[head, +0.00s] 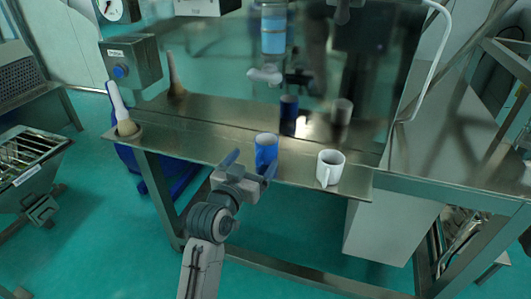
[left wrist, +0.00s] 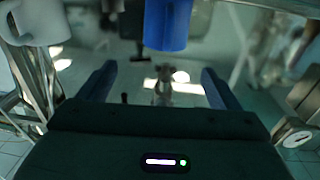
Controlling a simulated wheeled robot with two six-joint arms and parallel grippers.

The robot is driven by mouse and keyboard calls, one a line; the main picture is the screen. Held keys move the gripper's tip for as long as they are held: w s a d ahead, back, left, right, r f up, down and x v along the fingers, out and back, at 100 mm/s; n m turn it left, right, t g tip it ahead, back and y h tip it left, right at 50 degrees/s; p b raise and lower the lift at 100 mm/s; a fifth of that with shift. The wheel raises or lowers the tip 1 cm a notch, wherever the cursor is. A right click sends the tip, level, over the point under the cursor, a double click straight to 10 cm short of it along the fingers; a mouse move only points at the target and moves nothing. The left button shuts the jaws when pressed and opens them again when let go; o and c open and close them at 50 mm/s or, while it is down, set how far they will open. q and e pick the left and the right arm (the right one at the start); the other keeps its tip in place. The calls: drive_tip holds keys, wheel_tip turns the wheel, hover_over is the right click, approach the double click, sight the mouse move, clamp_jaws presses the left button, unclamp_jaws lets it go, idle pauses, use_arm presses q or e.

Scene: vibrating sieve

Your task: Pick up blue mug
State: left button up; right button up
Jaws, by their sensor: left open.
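The blue mug (head: 266,146) stands upright on the steel shelf (head: 205,146), near its front edge. My left gripper (head: 251,165) is open and empty in front of it, and one finger overlaps the lower part of the mug in the head view. In the left wrist view the blue mug (left wrist: 167,24) is at the top, cut off by the frame, beyond and roughly between the open fingers of the left gripper (left wrist: 158,88). I cannot tell whether a finger touches it. My right gripper does not show.
A white mug (head: 331,170) stands on the shelf to the right of the blue one, and also shows in the left wrist view (left wrist: 36,22). A white-necked object (head: 122,110) stands at the shelf's left end. A shiny panel behind reflects the mugs.

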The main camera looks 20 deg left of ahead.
sight(261, 146)
use_arm(q)
drive_tip(key=w, duration=0.4)
drive_tip(key=shift+w+d+p, duration=0.1)
drive_tip(key=shift+d+p, duration=0.1)
drive_tip(key=shift+p, duration=0.2)
drive_tip(key=shift+w, duration=0.35)
drive_tip(key=w+p, duration=0.1)
drive_tip(key=w, duration=0.2)
drive_tip(key=shift+w+a+f+p, duration=0.1)
drive_tip(key=shift+w+f+p, duration=0.05)
drive_tip(key=shift+w+p, duration=0.2)
drive_tip(key=shift+w+f, duration=0.15)
drive_tip(key=shift+w, duration=0.15)
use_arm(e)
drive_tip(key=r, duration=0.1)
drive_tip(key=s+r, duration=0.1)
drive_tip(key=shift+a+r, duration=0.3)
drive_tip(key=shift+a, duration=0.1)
use_arm(q)
drive_tip(key=shift+s, duration=0.1)
drive_tip(key=shift+c, duration=0.5)
drive_tip(key=c, duration=1.1)
drive_tip(key=shift+o, duration=0.2)
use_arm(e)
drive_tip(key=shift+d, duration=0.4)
